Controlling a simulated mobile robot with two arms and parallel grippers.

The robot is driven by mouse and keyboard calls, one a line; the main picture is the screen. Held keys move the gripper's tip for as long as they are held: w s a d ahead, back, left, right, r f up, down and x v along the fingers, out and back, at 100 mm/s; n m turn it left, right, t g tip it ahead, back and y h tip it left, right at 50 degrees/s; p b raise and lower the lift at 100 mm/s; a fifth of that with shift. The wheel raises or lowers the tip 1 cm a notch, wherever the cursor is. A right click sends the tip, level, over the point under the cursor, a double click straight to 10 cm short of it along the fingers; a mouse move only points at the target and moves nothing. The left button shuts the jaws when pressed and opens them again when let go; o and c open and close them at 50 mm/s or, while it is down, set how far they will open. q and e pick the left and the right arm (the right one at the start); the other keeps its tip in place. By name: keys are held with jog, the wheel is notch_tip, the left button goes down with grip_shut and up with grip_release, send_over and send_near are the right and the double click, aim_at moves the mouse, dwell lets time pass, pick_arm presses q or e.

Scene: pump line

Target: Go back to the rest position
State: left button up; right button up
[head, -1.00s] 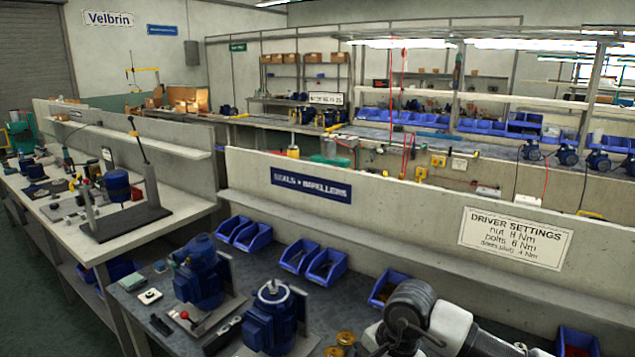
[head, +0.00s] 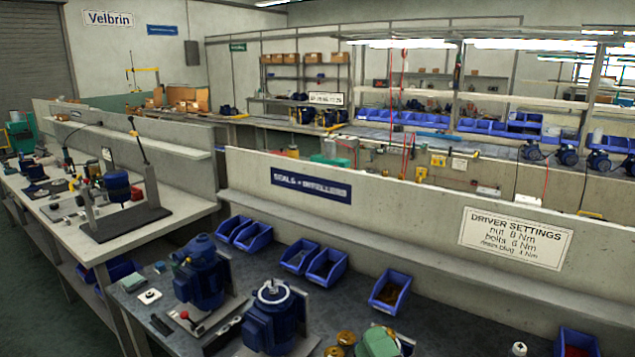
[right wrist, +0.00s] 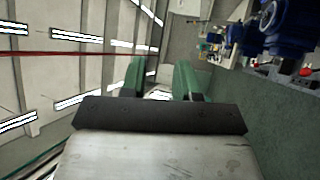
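My right gripper (right wrist: 161,80) shows in the right wrist view. Its two green fingers stand apart with nothing between them. It is held clear of things, with ceiling lights on one side and blue motors (right wrist: 262,32) some way off at the upper right. My left gripper is not in view.
Blue motor units (head: 200,275) (head: 272,318) stand on the dark bench (head: 230,262) at the bottom. Blue bins (head: 390,291) line its back. A low wall (head: 400,225) stands behind.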

jog(key=s+d+f+m+g+h, duration=0.35)
jog(key=d+f+m+h, duration=0.35)
jog(key=f+m, duration=0.25)
jog(key=s+d+f+m+g+h, duration=0.1)
jog(key=s+d+f+m+g, duration=0.2)
jog(key=s+f+m+g, duration=0.45)
jog(key=s+d+f+m+g, duration=0.2)
jog(key=s+f+g, duration=0.35)
jog(key=s, duration=0.55)
notch_tip(320, 180, down, 28)
jog(key=s+g, duration=0.2)
jog(key=s+d+f, duration=0.3)
jog(key=s+f, duration=1.1)
jog(key=s, duration=0.1)
jog(key=shift+s+g, duration=0.2)
jog(key=shift+g, duration=0.15)
jog(key=shift+d, duration=0.1)
